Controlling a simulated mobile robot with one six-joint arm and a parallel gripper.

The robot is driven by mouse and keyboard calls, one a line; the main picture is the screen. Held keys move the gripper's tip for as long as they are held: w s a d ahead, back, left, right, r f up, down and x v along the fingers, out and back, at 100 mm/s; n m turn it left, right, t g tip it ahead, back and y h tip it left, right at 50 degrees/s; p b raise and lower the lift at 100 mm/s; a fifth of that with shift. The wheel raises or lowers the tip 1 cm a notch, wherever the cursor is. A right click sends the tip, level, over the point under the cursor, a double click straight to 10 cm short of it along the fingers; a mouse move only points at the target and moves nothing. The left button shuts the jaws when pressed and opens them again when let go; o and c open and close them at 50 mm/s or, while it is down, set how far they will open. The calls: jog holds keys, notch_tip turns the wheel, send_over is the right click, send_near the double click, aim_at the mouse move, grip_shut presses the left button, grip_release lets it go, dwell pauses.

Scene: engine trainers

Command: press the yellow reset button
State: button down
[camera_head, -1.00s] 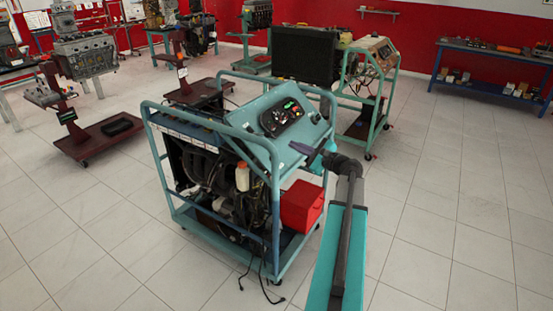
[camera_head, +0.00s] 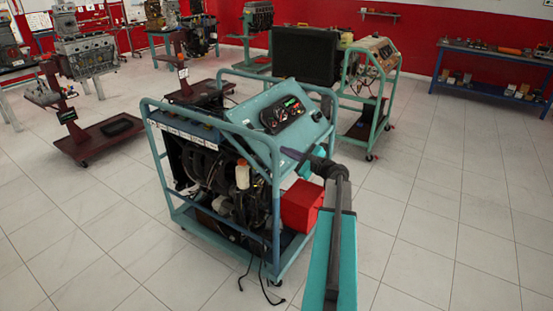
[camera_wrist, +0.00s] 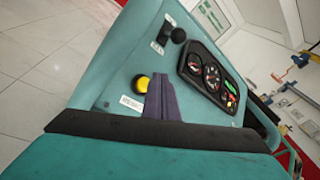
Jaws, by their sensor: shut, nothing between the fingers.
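The yellow reset button (camera_wrist: 141,83) is a round yellow cap with a dark side, on the teal sloping panel (camera_wrist: 118,75) of the engine trainer. A small white label (camera_wrist: 131,103) lies beside it. My gripper (camera_wrist: 160,80) is shut and empty, its purple fingers pointing over the panel. In the wrist view the fingertips appear just right of the button; I cannot tell whether they touch it. In the head view my gripper (camera_head: 285,152) is at the panel's near right edge, and I cannot make out the button there.
A black knob (camera_wrist: 178,35) and a gauge cluster (camera_wrist: 208,75) share the panel. The trainer's tubular frame (camera_head: 215,135) surrounds the engine, with a red box (camera_head: 300,205) low on its right. Another trainer (camera_head: 372,75) stands behind. Floor to the right is clear.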

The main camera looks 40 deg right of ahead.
jog(key=shift+w+f, duration=0.4)
jog(key=shift+f, duration=0.1)
jog(key=shift+w+a+f+b, duration=0.1)
jog(key=shift+w+f+b, duration=0.05)
jog(key=shift+b, duration=0.2)
dwell(1.6)
jog(key=shift+w+f, duration=0.2)
jog(key=shift+w+a+f+b, duration=0.15)
jog(key=shift+w+f+b, duration=0.25)
jog(key=shift+b, duration=0.1)
dwell(1.3)
jog(key=shift+s+r, duration=0.1)
jog(key=shift+s, duration=0.05)
jog(key=shift+s+d+r+p, duration=0.2)
jog(key=shift+s+r+p, duration=0.15)
jog(key=shift+s+r, duration=0.25)
jog(key=shift+r, duration=0.15)
dwell(0.4)
jog(key=shift+s+d+r+p, duration=0.2)
jog(key=shift+s+r+p, duration=0.3)
jog(key=shift+s+r, duration=0.35)
jog(key=shift+s+d+r+p, duration=0.15)
jog(key=shift+s+r+p, duration=0.35)
jog(key=shift+s+r, duration=0.3)
jog(key=shift+w, duration=0.15)
